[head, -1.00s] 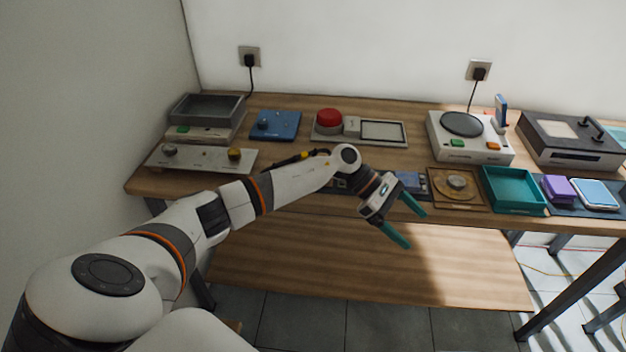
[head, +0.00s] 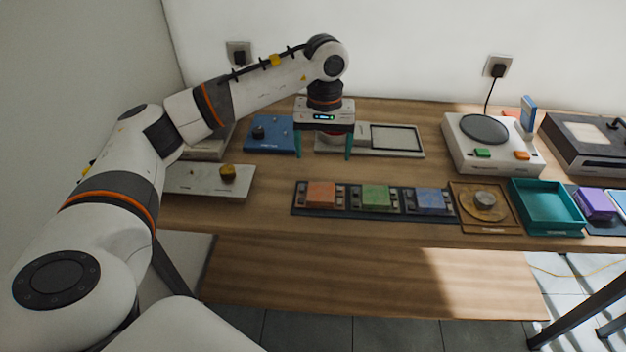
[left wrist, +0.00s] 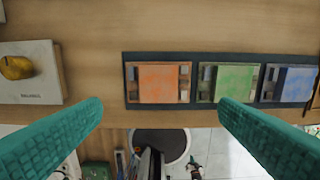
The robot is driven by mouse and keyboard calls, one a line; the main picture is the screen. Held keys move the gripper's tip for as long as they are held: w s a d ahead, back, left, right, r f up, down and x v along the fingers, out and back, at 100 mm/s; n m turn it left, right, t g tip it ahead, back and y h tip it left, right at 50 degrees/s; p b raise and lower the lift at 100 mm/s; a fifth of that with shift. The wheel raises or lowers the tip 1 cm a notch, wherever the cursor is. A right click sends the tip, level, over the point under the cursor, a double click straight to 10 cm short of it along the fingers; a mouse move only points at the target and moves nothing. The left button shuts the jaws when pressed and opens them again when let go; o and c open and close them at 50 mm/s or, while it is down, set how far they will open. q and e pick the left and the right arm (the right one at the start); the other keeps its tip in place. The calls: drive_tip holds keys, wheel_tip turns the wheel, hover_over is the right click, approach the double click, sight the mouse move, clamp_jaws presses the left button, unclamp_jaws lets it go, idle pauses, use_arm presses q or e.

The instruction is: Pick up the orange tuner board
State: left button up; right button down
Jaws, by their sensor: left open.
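The orange tuner board (head: 321,194) lies in the leftmost slot of a dark rack (head: 338,214) at the front of the workbench. It also shows in the left wrist view (left wrist: 159,83), beyond and between the fingers. A green board (head: 376,196) and a blue board (head: 432,200) lie to its right in the same rack. My left gripper (head: 323,156) points down, open and empty, above the bench behind the orange board and apart from it. Its two teal fingers show large in the left wrist view (left wrist: 160,112). My right gripper is not in view.
A blue box (head: 272,134), a panel with a grey screen (head: 397,138) and a white panel with a yellow knob (head: 205,180) surround the gripper. A teal tray (head: 548,207) and a brown plate with a dial (head: 484,201) stand right of the rack.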

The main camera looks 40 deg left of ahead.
use_arm(q)
drive_tip(key=p, duration=0.1)
hover_over(321, 191)
drive_tip(key=f, duration=0.5)
drive_tip(key=shift+d+f, duration=0.2)
drive_tip(key=shift+f, duration=0.4)
wheel_tip(321, 191, down, 4)
drive_tip(key=shift+s+a+f+p, duration=0.1)
drive_tip(key=shift+a+p, duration=0.05)
drive_tip(key=shift+p, duration=0.9)
drive_tip(key=shift+f, duration=0.65)
drive_tip(key=c, duration=1.1)
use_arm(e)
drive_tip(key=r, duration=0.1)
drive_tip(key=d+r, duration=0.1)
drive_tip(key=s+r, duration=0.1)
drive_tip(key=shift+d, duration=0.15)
